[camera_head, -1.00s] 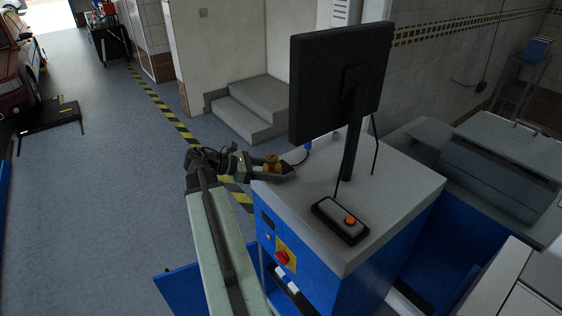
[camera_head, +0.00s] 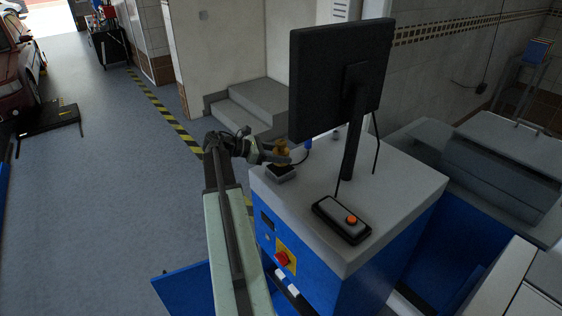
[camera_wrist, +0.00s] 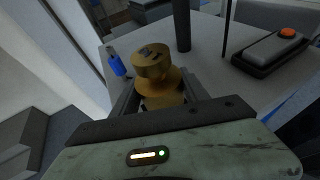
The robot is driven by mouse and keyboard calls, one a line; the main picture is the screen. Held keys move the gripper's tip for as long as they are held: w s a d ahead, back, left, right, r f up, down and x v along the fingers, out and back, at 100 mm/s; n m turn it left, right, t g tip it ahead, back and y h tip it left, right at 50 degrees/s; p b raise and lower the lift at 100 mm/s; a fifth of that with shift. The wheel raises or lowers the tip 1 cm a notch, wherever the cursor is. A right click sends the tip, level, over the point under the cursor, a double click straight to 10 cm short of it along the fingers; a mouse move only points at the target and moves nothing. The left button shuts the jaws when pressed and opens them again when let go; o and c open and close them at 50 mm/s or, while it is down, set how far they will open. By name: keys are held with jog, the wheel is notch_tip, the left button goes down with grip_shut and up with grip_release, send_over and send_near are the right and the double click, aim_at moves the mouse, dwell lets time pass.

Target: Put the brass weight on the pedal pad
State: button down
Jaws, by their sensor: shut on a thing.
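The brass weight (camera_head: 283,147) is a stepped, knob-like piece, held upright between the jaws of my gripper (camera_head: 282,158). My gripper is shut on it, over the near-left part of the grey cabinet top. In the wrist view the brass weight (camera_wrist: 158,72) fills the space between the jaws, and its lower part is partly hidden. I cannot tell whether the weight touches the cabinet top.
A black monitor (camera_head: 340,78) stands on the grey cabinet top (camera_head: 395,185). A control box with an orange button (camera_head: 342,219) lies near its front. Grey steps (camera_head: 245,108) are behind.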

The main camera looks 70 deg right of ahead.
notch_tip(320, 180, down, 2)
jog(key=shift+a+f+b, duration=0.1)
jog(key=shift+f+b, duration=0.05)
jog(key=shift+b, duration=0.5)
jog(key=c, duration=0.6)
grip_release()
jog(key=shift+r+p, duration=0.3)
jog(key=p+v, duration=0.3)
jog(key=v, duration=0.9)
jog(key=shift+f+p, duration=0.2)
jog(key=shift+p, duration=0.2)
